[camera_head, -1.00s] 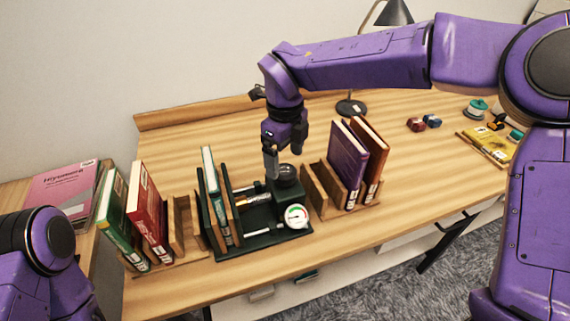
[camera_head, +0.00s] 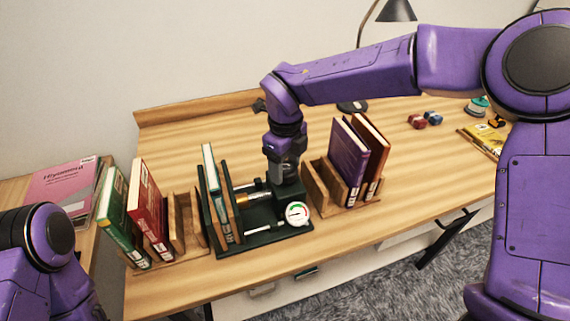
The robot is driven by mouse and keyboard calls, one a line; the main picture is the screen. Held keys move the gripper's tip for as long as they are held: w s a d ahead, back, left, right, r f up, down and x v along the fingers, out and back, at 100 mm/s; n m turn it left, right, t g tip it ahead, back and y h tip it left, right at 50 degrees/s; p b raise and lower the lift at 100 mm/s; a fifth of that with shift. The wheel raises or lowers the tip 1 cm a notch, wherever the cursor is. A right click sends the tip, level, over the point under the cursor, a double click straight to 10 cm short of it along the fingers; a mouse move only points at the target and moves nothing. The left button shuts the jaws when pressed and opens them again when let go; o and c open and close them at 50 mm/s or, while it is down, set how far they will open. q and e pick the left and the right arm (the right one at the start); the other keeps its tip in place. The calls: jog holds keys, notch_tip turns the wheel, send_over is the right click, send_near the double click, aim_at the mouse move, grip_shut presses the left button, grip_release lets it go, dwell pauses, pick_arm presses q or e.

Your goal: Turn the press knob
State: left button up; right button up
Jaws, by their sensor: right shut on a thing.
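The book press (camera_head: 262,238) is a dark green frame on the desk. A book with a teal spine (camera_head: 220,217) stands between its boards at the left end. A round white gauge (camera_head: 297,213) with green and red marks faces me at its front right. My right gripper (camera_head: 285,179) points straight down onto the press knob, on top of the dark block at the right. It is shut on the knob, which its fingers mostly hide. Of my left arm only upper parts show at the lower left; its gripper is out of view.
A wooden rack (camera_head: 183,228) with a green book (camera_head: 122,218) and a red book (camera_head: 149,210) stands left of the press. Another rack (camera_head: 322,187) with purple (camera_head: 347,160) and brown (camera_head: 371,154) books stands close on the right. A lamp (camera_head: 394,12) is behind my right arm.

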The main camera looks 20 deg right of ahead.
aim_at(286, 167)
jog(key=m+b, duration=0.3)
jog(key=m, duration=0.2)
jog(key=shift+f+m, duration=0.1)
jog(key=shift+m, duration=0.3)
jog(key=m+b, duration=0.2)
jog(key=m, duration=0.2)
jog(key=shift+m+b, duration=0.35)
jog(key=shift+m, duration=0.05)
jog(key=o, duration=1.1)
jog(key=shift+c, duration=0.2)
notch_tip(286, 167, up, 11)
jog(key=shift+f, duration=0.1)
